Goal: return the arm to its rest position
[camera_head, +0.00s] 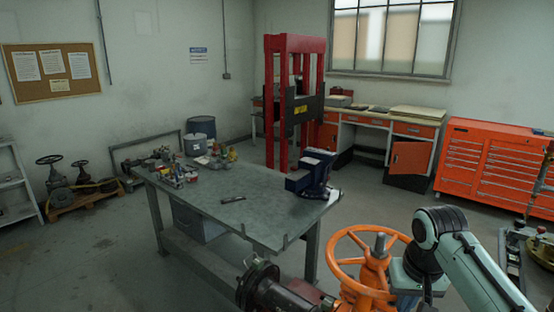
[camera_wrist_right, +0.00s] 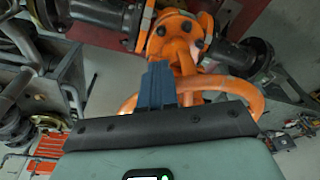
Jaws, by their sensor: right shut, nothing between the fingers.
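The orange gate valve stands at the bottom of the head view, with its orange handwheel (camera_head: 345,241) around a grey stem (camera_head: 380,243). In the right wrist view the blue fingers of my right gripper (camera_wrist_right: 159,72) are together and empty. The orange valve body (camera_wrist_right: 172,40) and the wheel rim (camera_wrist_right: 248,92) show beyond them; whether they touch is unclear. My left gripper is not in view.
A grey workbench (camera_head: 255,217) with tools and a blue vise (camera_head: 316,176) stands behind the valve. A red press (camera_head: 292,100), a desk and an orange tool cabinet (camera_head: 480,160) line the back. A dark pipe flange (camera_head: 258,285) lies left of the valve. Open floor shows between bench and cabinet.

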